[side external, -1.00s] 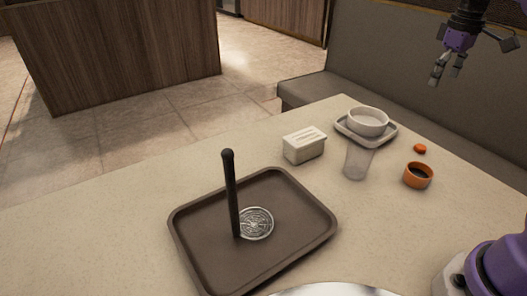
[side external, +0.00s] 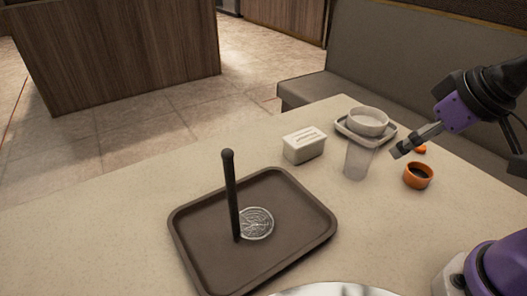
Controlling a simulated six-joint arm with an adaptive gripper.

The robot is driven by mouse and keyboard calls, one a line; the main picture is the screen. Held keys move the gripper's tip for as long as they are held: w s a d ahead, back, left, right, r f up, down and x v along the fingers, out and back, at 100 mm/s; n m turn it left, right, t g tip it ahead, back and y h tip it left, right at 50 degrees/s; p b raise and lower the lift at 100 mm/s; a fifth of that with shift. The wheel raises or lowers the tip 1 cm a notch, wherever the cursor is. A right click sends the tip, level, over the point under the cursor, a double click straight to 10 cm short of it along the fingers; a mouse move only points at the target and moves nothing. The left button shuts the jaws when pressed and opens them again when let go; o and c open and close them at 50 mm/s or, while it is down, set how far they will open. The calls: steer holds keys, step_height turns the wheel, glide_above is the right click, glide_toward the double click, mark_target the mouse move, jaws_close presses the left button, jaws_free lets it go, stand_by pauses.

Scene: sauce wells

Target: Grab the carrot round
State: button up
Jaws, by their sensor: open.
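The carrot round (side external: 421,149) is a small orange piece on the table at the right, behind the orange sauce cup. My gripper partly covers it in this view. My gripper (side external: 396,153) is open and empty, with its fingers pointing down and to the left. Its fingertips appear just left of the carrot round in the picture; I cannot tell how high they are above the table.
An orange cup of dark sauce (side external: 418,176) stands just in front of the carrot round. A clear glass (side external: 357,162), a white bowl (side external: 368,121) on a small tray (side external: 344,128) and a white box (side external: 304,146) stand to the left. A brown tray (side external: 190,237) with a dark upright post (side external: 231,195) lies at front left.

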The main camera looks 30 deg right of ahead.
stand_by(0.4)
steer(key=g, duration=0.6)
glide_above(421, 147)
steer(key=shift+m, duration=0.4)
steer(key=f, duration=1.1)
steer(key=shift+w+d+f, duration=0.2)
steer(key=shift+f, duration=0.05)
steer(key=f, duration=0.5)
steer(key=shift+s+a+f, duration=0.1)
steer(key=shift+s+f, duration=0.1)
steer(key=shift+f, duration=0.1)
steer(key=c, duration=0.8)
